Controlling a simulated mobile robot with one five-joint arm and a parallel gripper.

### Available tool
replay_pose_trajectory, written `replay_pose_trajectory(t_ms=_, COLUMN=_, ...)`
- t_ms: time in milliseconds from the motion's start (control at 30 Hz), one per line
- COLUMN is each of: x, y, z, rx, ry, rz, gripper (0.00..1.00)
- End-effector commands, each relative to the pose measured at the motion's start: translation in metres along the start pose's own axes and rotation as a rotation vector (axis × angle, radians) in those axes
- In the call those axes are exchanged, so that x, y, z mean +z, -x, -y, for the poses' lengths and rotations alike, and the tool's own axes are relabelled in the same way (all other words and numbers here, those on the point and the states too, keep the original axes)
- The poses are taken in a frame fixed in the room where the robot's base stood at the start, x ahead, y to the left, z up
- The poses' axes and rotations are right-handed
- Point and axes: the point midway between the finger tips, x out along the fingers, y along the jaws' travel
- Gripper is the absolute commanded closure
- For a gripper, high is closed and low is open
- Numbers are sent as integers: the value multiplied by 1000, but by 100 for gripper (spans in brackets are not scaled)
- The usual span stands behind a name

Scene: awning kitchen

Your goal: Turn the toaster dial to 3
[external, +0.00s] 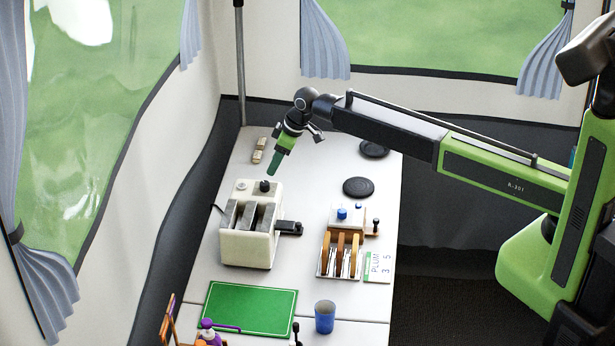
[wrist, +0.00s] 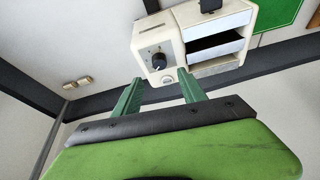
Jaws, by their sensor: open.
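The cream toaster (external: 238,250) stands on the white table in the external view, with dark slots on top and a black lever at its right side. It also shows in the wrist view (wrist: 222,62). Its black dial (external: 264,186) sits at the far end, below my gripper's tips. In the wrist view the dial (wrist: 158,61) is a round knob with faint marks around it, too small to read. My gripper (external: 274,169) is open and empty, pointing down. In the wrist view its green fingers (wrist: 159,77) are spread, with the dial just beyond the tips, apparently untouched.
A rack with brown slats (external: 341,254) and a card reading "PLUM 3 5" (external: 378,266) lie right of the toaster. A green board (external: 252,309) and blue cup (external: 325,317) are nearer. Black discs (external: 358,187) and small beige blocks (external: 259,150) lie farther back.

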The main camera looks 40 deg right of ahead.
Motion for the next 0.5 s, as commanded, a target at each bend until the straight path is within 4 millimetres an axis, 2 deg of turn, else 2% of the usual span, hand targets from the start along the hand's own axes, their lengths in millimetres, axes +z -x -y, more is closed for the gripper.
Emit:
replay_pose_trajectory(t_ms=33, x=3, y=-23, z=0, rx=0, ry=0, rz=0, gripper=51)
replay_pose_trajectory(t_ms=233, x=3, y=-66, z=-1, rx=0, ry=1, rz=0, gripper=51)
replay_pose_trajectory(t_ms=367, x=2, y=-82, z=-1, rx=0, ry=1, rz=-1, gripper=51)
replay_pose_trajectory(t_ms=500, x=0, y=-84, z=-1, rx=0, ry=0, rz=-1, gripper=51)
